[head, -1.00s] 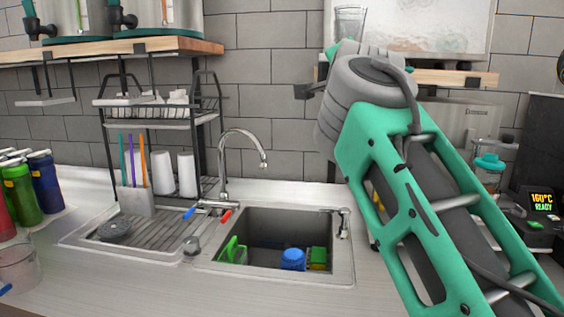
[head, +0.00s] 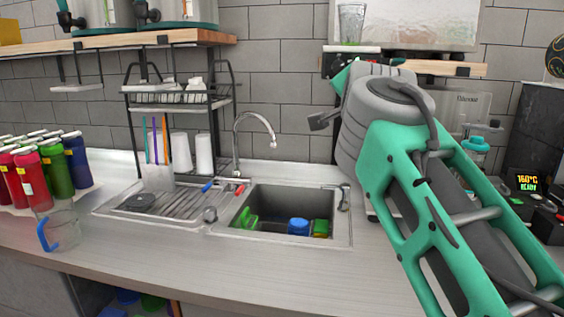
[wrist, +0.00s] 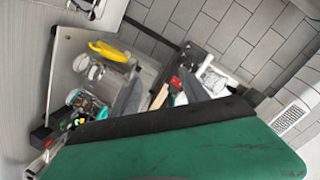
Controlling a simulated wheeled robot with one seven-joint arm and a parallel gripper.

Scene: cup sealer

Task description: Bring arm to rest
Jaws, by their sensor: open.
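My arm, green and grey, rises from the lower right in the head view and is bent at a grey joint beside the sink. My gripper (head: 318,122) is mostly hidden behind that joint; only a small dark piece shows at its left, apart from the wall and rack. It is open, and I see nothing held in it. In the wrist view a broad green part with a black edge, which looks like my own body, fills the bottom.
A sink (head: 290,212) with blue and green items lies left of my arm. A drying rack (head: 180,100), a clear cup (head: 62,232) and coloured bottles (head: 60,170) stand further left.

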